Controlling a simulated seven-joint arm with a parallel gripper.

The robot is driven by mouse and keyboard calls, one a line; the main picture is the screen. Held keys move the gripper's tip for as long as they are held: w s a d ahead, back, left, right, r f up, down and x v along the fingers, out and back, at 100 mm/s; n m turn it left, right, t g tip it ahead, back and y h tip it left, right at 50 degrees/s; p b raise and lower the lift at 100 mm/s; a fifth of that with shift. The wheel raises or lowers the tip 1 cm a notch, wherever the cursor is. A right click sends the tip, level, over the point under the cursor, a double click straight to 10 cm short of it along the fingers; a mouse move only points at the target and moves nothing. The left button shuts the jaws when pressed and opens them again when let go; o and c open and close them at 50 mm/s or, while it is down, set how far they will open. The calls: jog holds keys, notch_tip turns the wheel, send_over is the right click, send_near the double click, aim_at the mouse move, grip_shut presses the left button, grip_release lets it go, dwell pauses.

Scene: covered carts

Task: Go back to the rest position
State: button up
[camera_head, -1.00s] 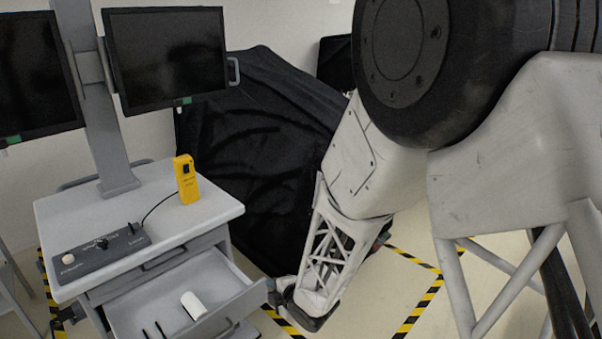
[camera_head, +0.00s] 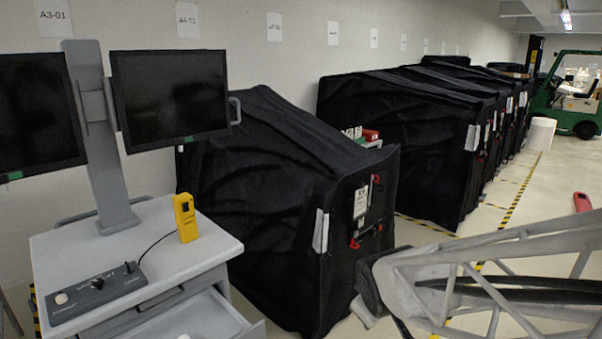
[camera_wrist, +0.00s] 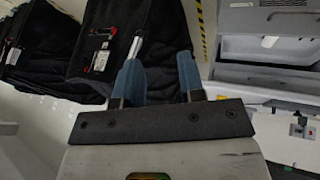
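My gripper (camera_wrist: 159,75) shows in the wrist view with its two blue fingers apart and nothing held between them. Beyond the fingers is a black covered cart (camera_wrist: 165,25). In the head view, parts of my arm cross the lower right, and I cannot clearly make out the fingers there. The grey workstation cart (camera_head: 215,240) stands at the left with its drawer (camera_head: 195,318) pulled out. The wrist view shows the open drawer (camera_wrist: 240,48) at the upper right, apart from the gripper, with a small white object (camera_wrist: 269,42) inside.
On the workstation are a yellow handheld device (camera_head: 186,218), a control box (camera_head: 95,290) and two monitors (camera_head: 172,95). Black covered carts (camera_head: 400,140) line the wall. A green forklift (camera_head: 575,115) and white bin (camera_head: 541,133) stand far right. Open floor lies right of the carts.

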jog(key=s+d+r+m+g, duration=0.1)
jog(key=s+d+r+m, duration=0.1)
jog(key=s, duration=0.6)
jog(key=s+d+r+m+g, duration=0.2)
jog(key=s+r+m, duration=0.3)
jog(key=s, duration=0.3)
jog(key=shift+s+r+g, duration=0.15)
jog(key=shift+s+g, duration=0.15)
jog(key=shift+s, duration=0.05)
